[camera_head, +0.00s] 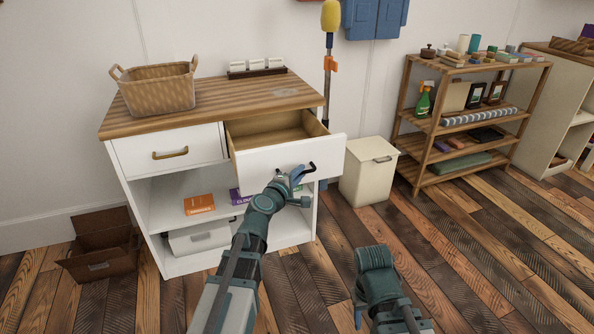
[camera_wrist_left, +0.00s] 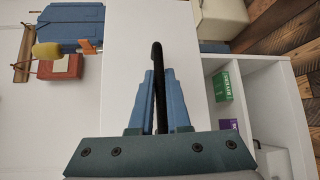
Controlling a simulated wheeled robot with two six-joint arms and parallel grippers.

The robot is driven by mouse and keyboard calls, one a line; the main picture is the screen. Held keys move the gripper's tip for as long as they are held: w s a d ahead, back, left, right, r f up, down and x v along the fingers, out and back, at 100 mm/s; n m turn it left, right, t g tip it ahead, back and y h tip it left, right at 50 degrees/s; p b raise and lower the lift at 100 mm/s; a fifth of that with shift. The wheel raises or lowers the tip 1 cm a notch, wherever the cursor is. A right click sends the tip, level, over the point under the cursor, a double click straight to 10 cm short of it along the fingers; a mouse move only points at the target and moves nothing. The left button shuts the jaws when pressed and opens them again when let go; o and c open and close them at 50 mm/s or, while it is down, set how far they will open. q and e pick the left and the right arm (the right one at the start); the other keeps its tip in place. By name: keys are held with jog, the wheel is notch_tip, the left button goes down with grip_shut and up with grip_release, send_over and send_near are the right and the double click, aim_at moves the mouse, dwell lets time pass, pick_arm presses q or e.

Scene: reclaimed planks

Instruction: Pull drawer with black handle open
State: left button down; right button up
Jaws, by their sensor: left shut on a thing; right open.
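The drawer with the black handle (camera_head: 285,160) is the right one of two in the white cabinet. It stands pulled out, and its empty wooden inside shows from above. Its black handle (camera_head: 311,168) is partly covered by my left gripper (camera_head: 297,177) in the head view. In the left wrist view the black handle (camera_wrist_left: 156,70) runs between the two blue fingers of my left gripper (camera_wrist_left: 157,95), which is shut on it. My right arm (camera_head: 378,280) shows at the bottom of the head view; its fingertips are not clearly seen.
The left drawer with a brass handle (camera_head: 170,154) is shut. A wicker basket (camera_head: 158,92) stands on the cabinet top (camera_head: 230,93). A cream bin (camera_head: 368,180) stands right of the open drawer, near it. An open brown box (camera_head: 100,262) lies at left. Floor at right is clear.

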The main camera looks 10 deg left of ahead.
pick_arm(q)
jog(key=c, duration=0.9)
grip_release()
jog(key=shift+s, duration=0.1)
